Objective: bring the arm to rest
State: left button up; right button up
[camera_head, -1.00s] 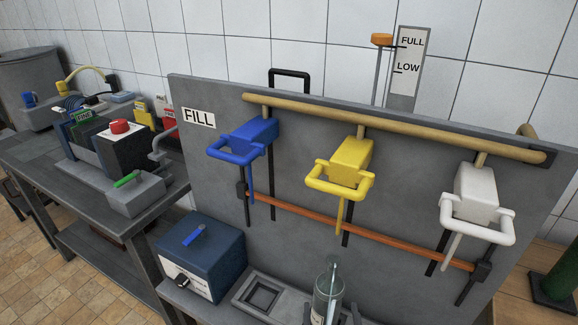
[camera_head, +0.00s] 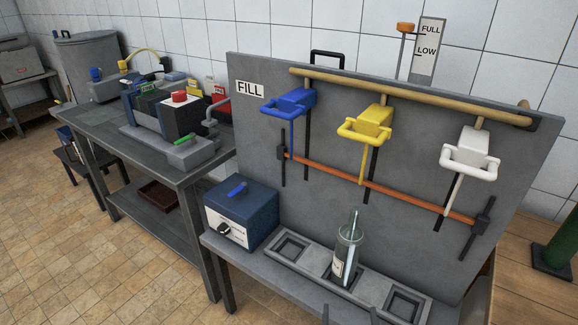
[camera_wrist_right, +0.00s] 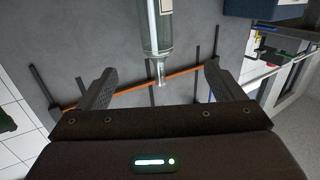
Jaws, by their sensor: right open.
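A clear glass bottle (camera_head: 347,258) with a pale label stands upright in the middle recess of the grey tray (camera_head: 300,266). It also shows in the right wrist view (camera_wrist_right: 155,38), its neck pointing toward my gripper. My right gripper (camera_head: 349,315) shows only as two dark fingertips at the bottom edge of the head view, in front of the tray. In the wrist view its fingers (camera_wrist_right: 161,68) are spread apart with nothing clamped; the bottle's neck appears between them, apart from both. My left gripper is not in view.
A grey upright panel with a FILL sign (camera_head: 250,89) carries blue (camera_head: 292,102), yellow (camera_head: 371,122) and white (camera_head: 472,147) taps. A blue box (camera_head: 241,212) stands left of the tray. A cluttered bench (camera_head: 100,122) is at left. Floor at lower left is clear.

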jog(key=s+f+n+g+y+p, duration=0.1)
jog(key=s+f+n+g, duration=0.2)
jog(key=f, duration=0.8)
jog(key=s+f+g+y+p, duration=0.15)
jog(key=s+f+g, duration=0.3)
jog(key=f, duration=0.65)
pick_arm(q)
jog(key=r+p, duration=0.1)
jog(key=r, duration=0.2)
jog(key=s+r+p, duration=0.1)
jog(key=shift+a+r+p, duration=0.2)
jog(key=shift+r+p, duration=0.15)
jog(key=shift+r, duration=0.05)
pick_arm(e)
jog(key=s+d+f+g, duration=0.3)
jog(key=s+f, duration=0.2)
jog(key=s, duration=0.3)
jog(key=s+d+f+g, duration=0.3)
jog(key=s+f, duration=0.2)
jog(key=s, duration=0.4)
jog(key=s+d+f+g, duration=0.3)
jog(key=s+f, duration=0.2)
jog(key=s, duration=0.4)
jog(key=shift+s+d+n+h, duration=0.2)
jog(key=shift+s+n+h, duration=0.05)
jog(key=shift+n+h, duration=0.1)
